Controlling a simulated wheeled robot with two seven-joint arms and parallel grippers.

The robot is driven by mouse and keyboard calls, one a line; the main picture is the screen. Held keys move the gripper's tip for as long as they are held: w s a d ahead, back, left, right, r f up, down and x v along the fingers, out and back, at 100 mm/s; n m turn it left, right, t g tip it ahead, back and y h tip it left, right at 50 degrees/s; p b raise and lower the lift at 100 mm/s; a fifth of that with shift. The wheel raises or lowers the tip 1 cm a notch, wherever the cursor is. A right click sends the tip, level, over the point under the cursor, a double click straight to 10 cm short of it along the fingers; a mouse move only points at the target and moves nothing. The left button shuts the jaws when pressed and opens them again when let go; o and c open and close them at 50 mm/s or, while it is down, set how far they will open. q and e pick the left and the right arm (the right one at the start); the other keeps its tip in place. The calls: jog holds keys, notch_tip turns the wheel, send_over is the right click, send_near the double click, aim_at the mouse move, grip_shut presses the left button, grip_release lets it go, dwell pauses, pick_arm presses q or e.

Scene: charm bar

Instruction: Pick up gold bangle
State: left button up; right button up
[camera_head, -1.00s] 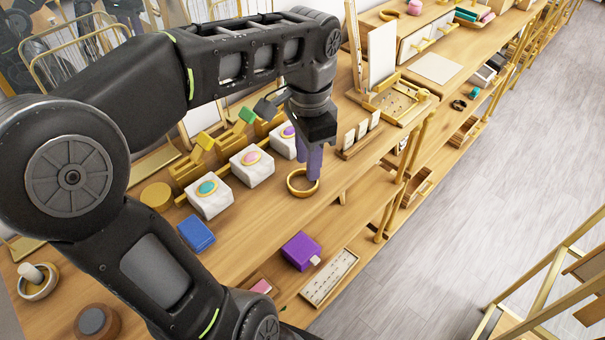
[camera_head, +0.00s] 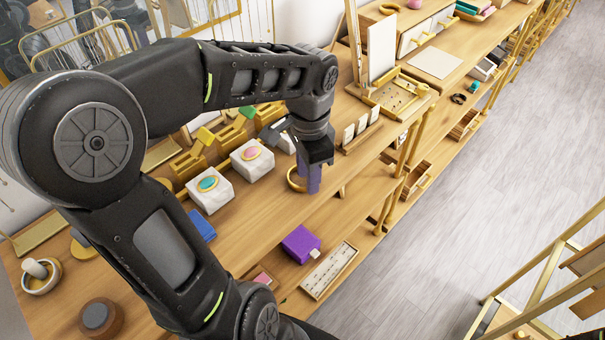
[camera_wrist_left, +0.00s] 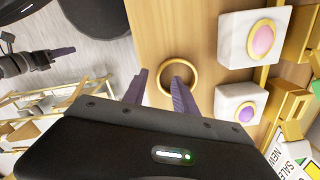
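The gold bangle (camera_head: 291,182) lies on the wooden counter near its front edge, just in front of the white display blocks. My left gripper (camera_head: 312,186) is at the bangle, pointing down, and its purple-grey fingers hide the bangle's right part in the head view. Whether the fingers touch the bangle cannot be told. A dark arm end, apparently my right gripper (camera_wrist_left: 60,54), is small at the wrist view's left edge.
White blocks with a teal ring piece (camera_head: 208,184) and a pink one (camera_head: 251,153) stand behind the bangle. A blue box (camera_head: 202,225) is to the left. A purple box (camera_head: 300,243) and a bead tray (camera_head: 329,270) sit on the lower shelf. Counter between is bare.

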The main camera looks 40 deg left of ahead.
pick_arm(q)
notch_tip(320, 180, down, 2)
jog(key=shift+c, duration=0.5)
grip_shut()
dwell(0.3)
